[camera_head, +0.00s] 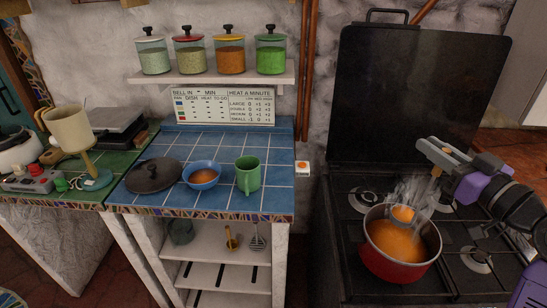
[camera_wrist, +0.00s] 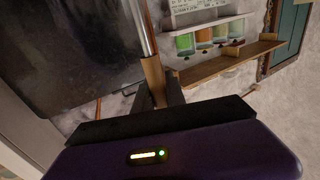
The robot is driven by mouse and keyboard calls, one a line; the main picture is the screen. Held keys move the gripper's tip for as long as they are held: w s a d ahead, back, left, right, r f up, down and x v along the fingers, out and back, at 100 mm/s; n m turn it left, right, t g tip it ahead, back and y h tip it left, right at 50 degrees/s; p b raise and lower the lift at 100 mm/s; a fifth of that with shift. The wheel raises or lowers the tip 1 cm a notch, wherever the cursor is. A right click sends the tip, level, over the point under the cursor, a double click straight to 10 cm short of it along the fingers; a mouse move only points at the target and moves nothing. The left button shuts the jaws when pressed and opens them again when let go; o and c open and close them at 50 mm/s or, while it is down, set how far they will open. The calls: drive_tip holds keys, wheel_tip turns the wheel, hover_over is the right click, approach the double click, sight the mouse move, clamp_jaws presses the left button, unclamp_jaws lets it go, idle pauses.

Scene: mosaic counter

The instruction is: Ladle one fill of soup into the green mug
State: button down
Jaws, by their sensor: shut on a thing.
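My gripper (camera_head: 438,160) is shut on the wooden handle of the ladle (camera_head: 436,172), above and right of the red pot. In the wrist view the ladle's wooden handle (camera_wrist: 153,78) and metal shaft rise from between my fingers (camera_wrist: 160,100). The red pot (camera_head: 385,267) stands on the stove with orange soup (camera_head: 393,243) in it. The ladle's bowl seems to be at the pot's back rim with orange soup in it; steam blurs the shaft. The green mug (camera_head: 248,174) stands upright on the blue tiled counter (camera_head: 275,190); its inside is hard to see.
A blue bowl (camera_head: 203,177) and a dark lid (camera_head: 154,175) lie left of the mug. The stove's upright black cover (camera_head: 415,95) stands behind the pot. A shelf (camera_head: 215,78) with several jars hangs above the counter.

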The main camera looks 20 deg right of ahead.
drive_tip(key=w+a+r+n+y+b, duration=0.1)
drive_tip(key=w+a+n+y, duration=0.1)
drive_tip(key=w+a, duration=0.6)
drive_tip(key=w+a+r+n+g+y+b, duration=0.1)
drive_tip(key=w+a+y, duration=0.3)
drive_tip(key=w, duration=1.3)
drive_tip(key=w+a+r+n+y+b, duration=0.1)
drive_tip(key=w+a+n+y, duration=0.1)
drive_tip(key=w+a, duration=0.9)
drive_tip(key=w, duration=0.2)
drive_tip(key=shift+w+a+r+n+g+y+b, duration=0.2)
drive_tip(key=shift+w+a+n+g+y+b, duration=0.1)
drive_tip(key=shift+a+n+y+b, duration=0.1)
